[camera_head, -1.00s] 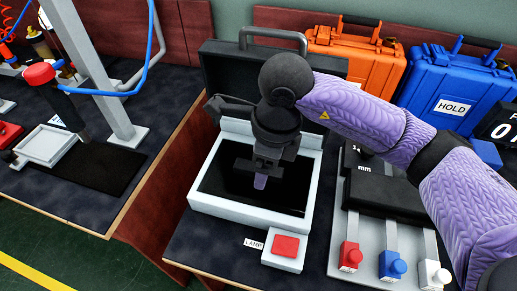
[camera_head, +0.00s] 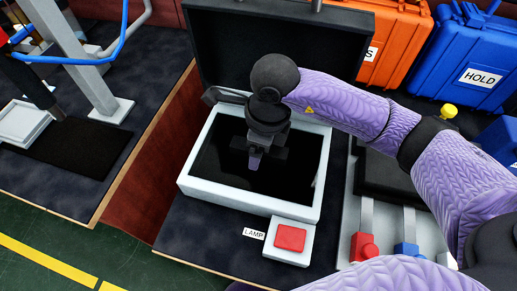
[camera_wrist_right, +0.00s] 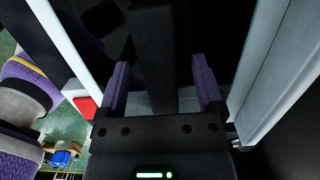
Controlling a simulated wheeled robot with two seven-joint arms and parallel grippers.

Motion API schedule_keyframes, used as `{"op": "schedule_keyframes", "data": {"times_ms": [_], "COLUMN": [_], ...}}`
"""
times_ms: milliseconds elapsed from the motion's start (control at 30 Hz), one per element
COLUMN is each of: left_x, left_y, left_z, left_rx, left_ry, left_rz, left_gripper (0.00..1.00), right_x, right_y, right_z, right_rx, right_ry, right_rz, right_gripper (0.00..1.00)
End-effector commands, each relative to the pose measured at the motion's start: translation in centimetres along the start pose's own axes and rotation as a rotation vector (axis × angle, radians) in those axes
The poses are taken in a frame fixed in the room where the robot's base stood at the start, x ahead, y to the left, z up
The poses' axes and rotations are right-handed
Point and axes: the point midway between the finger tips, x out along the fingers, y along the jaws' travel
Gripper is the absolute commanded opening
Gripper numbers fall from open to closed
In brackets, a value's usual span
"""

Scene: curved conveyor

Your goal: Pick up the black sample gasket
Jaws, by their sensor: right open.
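The black sample gasket cannot be made out for sure against the dark panel. My right gripper (camera_head: 254,162) points down over the black panel (camera_head: 222,182) of the white-framed box (camera_head: 250,203). In the right wrist view my right gripper (camera_wrist_right: 163,88) is open, with two purple fingers apart and nothing clearly between them. A very dark angular patch (camera_wrist_right: 101,18) shows at the upper left there, and I cannot tell whether it is the gasket or a reflection. My left gripper is not in view.
A red lamp button (camera_head: 290,238) sits at the box's front right. The raised black lid (camera_head: 275,45) stands behind. Orange (camera_head: 396,45) and blue (camera_head: 468,62) cases are at the back right. Red (camera_head: 363,247) and blue (camera_head: 405,250) knobs stand right of the box.

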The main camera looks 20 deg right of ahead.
Motion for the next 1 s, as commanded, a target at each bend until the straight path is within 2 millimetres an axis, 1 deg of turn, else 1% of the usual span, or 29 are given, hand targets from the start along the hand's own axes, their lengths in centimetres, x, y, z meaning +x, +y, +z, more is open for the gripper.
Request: {"op": "schedule_keyframes", "data": {"times_ms": [67, 100, 167, 200, 267, 300, 467, 700, 767, 867, 900, 1000], "left_x": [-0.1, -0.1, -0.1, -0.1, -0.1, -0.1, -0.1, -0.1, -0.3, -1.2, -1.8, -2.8], "left_y": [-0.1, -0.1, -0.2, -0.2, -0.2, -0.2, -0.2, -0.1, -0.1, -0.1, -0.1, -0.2], "left_z": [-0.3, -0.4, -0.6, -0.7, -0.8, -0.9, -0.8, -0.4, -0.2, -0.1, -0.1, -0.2], "left_rx": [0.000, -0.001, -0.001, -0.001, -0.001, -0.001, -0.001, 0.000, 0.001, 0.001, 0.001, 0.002], "left_ry": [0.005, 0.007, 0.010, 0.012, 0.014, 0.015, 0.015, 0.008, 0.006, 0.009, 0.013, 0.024], "left_rz": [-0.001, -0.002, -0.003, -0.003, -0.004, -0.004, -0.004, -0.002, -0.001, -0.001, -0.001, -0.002], "left_gripper": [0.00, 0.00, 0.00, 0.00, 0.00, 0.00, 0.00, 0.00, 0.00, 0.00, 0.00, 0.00], "right_x": [-0.2, -0.2, -0.2, -0.2, -0.2, -0.2, -0.2, -0.2, -0.5, -2.6, -3.8, -6.6], "right_y": [0.0, 0.0, 0.0, 0.0, 0.0, 0.0, 0.0, 0.0, 0.0, -0.1, -0.1, -0.1], "right_z": [0.0, 0.0, 0.0, 0.0, 0.0, 0.0, 0.0, 0.0, 0.1, 0.3, 0.5, 0.8], "right_rx": [0.000, 0.000, 0.000, 0.000, 0.000, 0.000, 0.000, 0.000, 0.000, 0.000, 0.000, -0.001], "right_ry": [0.000, 0.000, 0.000, 0.000, 0.000, 0.000, 0.000, 0.000, -0.001, -0.002, -0.005, -0.005], "right_rz": [-0.001, -0.001, -0.001, -0.001, -0.001, -0.001, -0.001, -0.001, -0.002, -0.004, -0.007, -0.006], "right_gripper": [0.85, 0.77, 0.64, 0.56, 0.43, 0.34, 0.01, 0.00, 0.00, 0.00, 0.00, 0.00]}}
